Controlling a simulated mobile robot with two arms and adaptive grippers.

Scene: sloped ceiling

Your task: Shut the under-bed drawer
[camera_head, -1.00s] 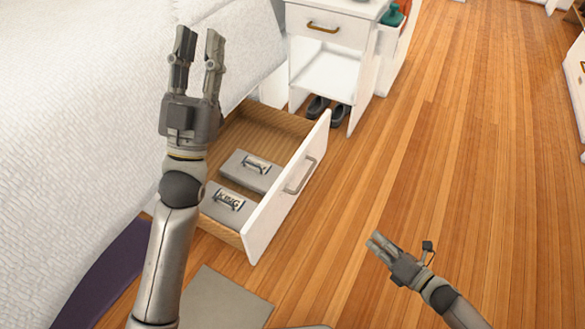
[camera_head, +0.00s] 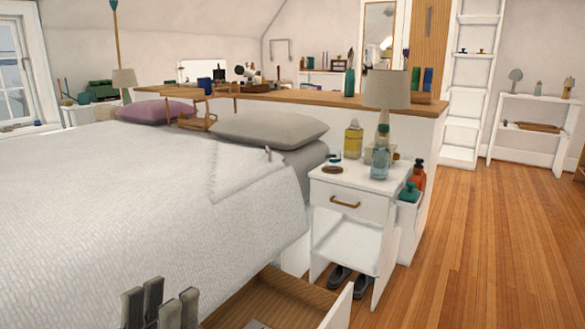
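The under-bed drawer (camera_head: 278,300) stands open at the bottom of the head view, sticking out from under the bed. Its wooden inside shows, and the top of its white front panel (camera_head: 339,307) shows at the lower right; the rest is cut off by the picture's edge. My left gripper (camera_head: 161,304) is at the bottom edge, in front of the white bedspread and left of the drawer. Its fingers point up, stand apart and hold nothing. My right gripper is out of view.
The bed (camera_head: 120,210) fills the left. Wooden floor (camera_head: 470,260) is clear at the right.

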